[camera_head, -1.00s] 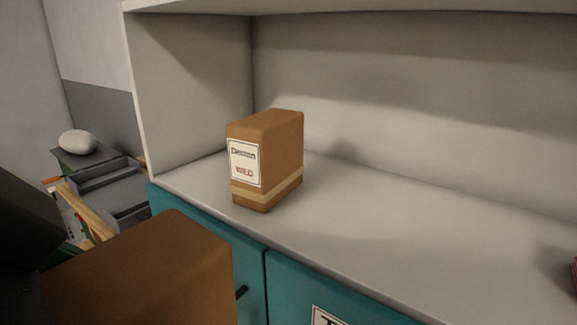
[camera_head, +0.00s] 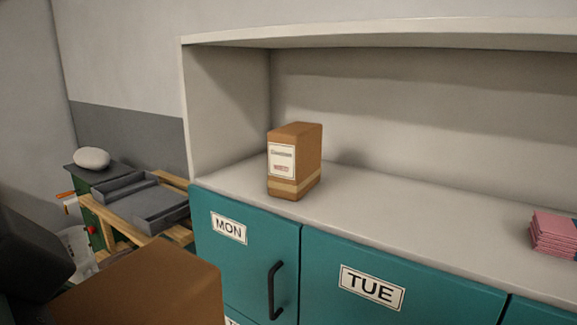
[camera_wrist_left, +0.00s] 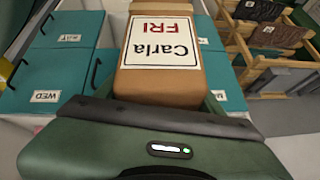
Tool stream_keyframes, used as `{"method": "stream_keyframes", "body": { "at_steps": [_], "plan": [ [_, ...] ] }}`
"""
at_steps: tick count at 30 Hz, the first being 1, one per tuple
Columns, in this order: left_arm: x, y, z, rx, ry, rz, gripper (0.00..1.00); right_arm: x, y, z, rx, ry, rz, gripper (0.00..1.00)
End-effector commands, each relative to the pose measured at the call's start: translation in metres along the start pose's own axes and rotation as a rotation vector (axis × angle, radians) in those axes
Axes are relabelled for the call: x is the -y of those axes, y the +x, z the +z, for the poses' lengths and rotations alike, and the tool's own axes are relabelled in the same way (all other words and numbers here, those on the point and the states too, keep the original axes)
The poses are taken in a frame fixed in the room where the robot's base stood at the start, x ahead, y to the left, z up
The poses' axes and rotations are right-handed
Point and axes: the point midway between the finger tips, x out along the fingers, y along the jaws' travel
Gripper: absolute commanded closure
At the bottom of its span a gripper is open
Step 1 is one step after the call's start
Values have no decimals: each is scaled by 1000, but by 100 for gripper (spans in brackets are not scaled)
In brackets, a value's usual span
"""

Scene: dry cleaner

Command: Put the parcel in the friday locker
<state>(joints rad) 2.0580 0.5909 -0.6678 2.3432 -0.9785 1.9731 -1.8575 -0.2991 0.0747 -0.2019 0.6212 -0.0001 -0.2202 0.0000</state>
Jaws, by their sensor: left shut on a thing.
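The parcel (camera_head: 150,285), a brown box, is in my left gripper (camera_head: 40,250), at the lower left of the head view. In the left wrist view the same parcel (camera_wrist_left: 160,82) shows a white label reading "Carla FRI", upside down. The dark jaw of my left gripper (camera_wrist_left: 165,117) is shut on the parcel. Teal locker doors show in the head view: MON (camera_head: 245,255) and TUE (camera_head: 400,285), both shut. A WED locker door (camera_wrist_left: 40,78) shows in the wrist view. I see no locker label reading FRI. My right gripper is out of view.
Another brown parcel (camera_head: 310,155) stands on the grey shelf (camera_head: 400,210) above the lockers. A pink stack (camera_head: 553,234) lies at the shelf's right. Left of the lockers are a wooden-framed bench with grey trays (camera_head: 130,200) and a pale rounded object (camera_head: 92,158).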

Motion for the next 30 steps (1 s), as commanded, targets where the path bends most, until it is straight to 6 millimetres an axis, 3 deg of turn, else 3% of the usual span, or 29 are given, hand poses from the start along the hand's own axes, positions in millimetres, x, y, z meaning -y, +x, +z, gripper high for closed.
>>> {"method": "stream_keyframes", "body": {
  "at_steps": [8, 14, 22, 30],
  "plan": [
    [8, 28, -12, 21, -122, -76, 100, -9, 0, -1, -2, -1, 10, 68],
    [22, 61, -20, 45, -255, -158, 100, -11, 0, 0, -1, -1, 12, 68],
    [66, 142, -19, 95, -552, -340, 100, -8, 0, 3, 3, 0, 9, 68],
    [120, 212, 11, 132, -797, -488, 100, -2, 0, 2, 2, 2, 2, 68]
  ]
}}
